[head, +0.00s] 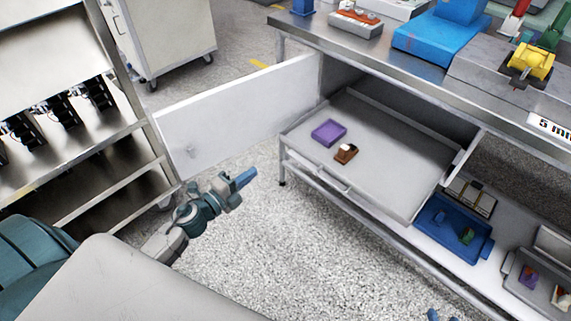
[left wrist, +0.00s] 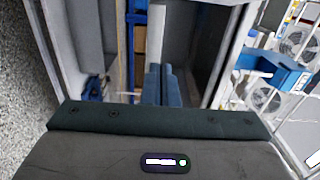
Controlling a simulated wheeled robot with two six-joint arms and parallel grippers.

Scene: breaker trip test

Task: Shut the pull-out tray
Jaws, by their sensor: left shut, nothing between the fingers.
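The pull-out tray (head: 395,150) is grey and stands pulled out from under the bench top, with a bar handle (head: 318,174) along its front. A purple shallow box (head: 329,132) and a small brown block with a white top (head: 346,153) lie on it. My left gripper (head: 246,178) is shut and empty, in the air to the left of the tray front and apart from it. Its blue fingers (left wrist: 159,84) are together in the left wrist view. Only blue tips of my right gripper (head: 440,315) show at the bottom edge of the head view; its opening is unclear.
A white door panel (head: 235,115) stands open left of the tray. Below the tray, a lower shelf holds a blue bin (head: 432,226) and a grey bin (head: 513,278). A metal rack (head: 75,130) stands at left. Speckled floor (head: 270,245) in front of the tray is clear.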

